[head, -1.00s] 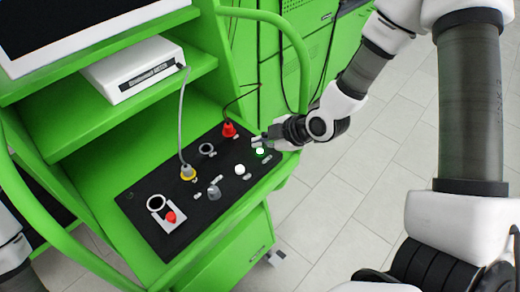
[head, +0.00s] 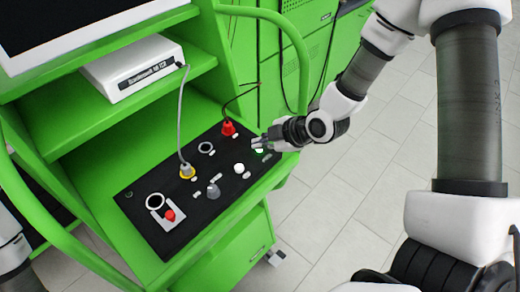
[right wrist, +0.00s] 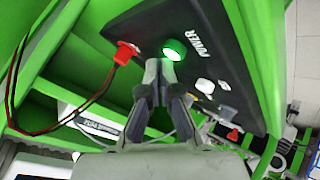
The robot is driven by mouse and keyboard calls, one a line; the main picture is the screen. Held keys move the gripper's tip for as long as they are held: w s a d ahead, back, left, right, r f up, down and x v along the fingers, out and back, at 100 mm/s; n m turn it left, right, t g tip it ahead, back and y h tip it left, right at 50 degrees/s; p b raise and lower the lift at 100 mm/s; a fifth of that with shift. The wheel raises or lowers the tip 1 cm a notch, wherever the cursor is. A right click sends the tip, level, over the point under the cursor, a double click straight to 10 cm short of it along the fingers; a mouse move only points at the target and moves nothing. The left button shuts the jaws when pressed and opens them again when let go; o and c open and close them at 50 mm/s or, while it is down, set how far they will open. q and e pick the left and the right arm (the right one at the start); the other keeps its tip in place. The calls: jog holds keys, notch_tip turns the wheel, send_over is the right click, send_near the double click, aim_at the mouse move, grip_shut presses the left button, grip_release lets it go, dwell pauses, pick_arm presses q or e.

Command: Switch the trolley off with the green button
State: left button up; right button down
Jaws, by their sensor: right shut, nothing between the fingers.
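The green button (right wrist: 174,50) glows green beside the word POWER on the black panel (right wrist: 205,22) in the right wrist view. In the head view the green button (head: 259,151) is partly hidden by my right gripper (head: 260,143). My right gripper is shut and empty. In the right wrist view its fingertips (right wrist: 160,68) are close to the lower left edge of the button; I cannot tell whether they touch it. My left gripper is out of view; only part of my left arm shows at the left edge.
The panel also carries a red plug (head: 228,128), a yellow plug (head: 187,172), a white button (head: 239,168), a grey knob (head: 213,191) and a red switch (head: 170,215). A green rail (head: 302,60) curves behind my right gripper. Open floor lies to the right.

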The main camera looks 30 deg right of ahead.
aim_at(261, 151)
jog(key=shift+f, duration=0.4)
dwell(0.5)
jog(key=shift+r+p, duration=0.5)
jog(key=shift+r, duration=0.4)
notch_tip(261, 151, up, 6)
jog(key=p, duration=0.5)
